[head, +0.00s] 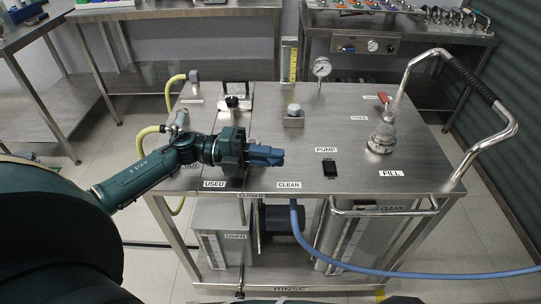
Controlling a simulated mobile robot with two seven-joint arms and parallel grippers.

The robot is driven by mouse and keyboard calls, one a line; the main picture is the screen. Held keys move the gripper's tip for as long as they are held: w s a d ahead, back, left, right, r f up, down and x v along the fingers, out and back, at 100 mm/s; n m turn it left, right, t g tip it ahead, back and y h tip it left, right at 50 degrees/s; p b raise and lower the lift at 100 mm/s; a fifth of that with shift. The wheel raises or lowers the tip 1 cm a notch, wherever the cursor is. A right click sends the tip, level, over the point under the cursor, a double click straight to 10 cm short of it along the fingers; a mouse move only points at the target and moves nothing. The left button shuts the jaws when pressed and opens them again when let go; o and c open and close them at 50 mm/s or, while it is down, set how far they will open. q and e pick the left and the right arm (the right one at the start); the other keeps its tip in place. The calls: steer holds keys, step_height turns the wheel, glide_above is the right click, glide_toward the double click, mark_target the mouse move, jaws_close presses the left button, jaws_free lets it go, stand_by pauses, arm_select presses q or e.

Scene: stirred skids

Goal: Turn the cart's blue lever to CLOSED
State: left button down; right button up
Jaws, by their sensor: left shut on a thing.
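The cart (350,174) has a steel top with printed labels. My left gripper (264,156) reaches in from the left over the top, above the USED and CLEAN labels, and is shut. A blue piece (268,151) lies sideways at its jaws, pointing right, and appears to be the blue lever. I cannot tell clearly where the jaws end and the lever begins; its pivot is hidden. The CLOSED label (251,196) is on the cart's front edge, just below the gripper. My right gripper is not in view.
A bent push handle (480,140) is at the right. A blue hose (330,263) hangs in front. Benches stand behind.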

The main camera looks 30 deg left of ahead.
arm_select(q)
steer(key=c, duration=1.4)
jaws_free()
steer(key=shift+c, duration=0.2)
steer(key=b+v, duration=0.1)
steer(key=v, duration=1)
steer(key=shift+s+a+b, duration=0.1)
steer(key=shift+a+b, duration=0.1)
steer(key=shift+b, duration=0.15)
steer(key=shift+s+a, duration=0.1)
steer(key=shift+a, duration=0.15)
steer(key=shift+c, duration=0.5)
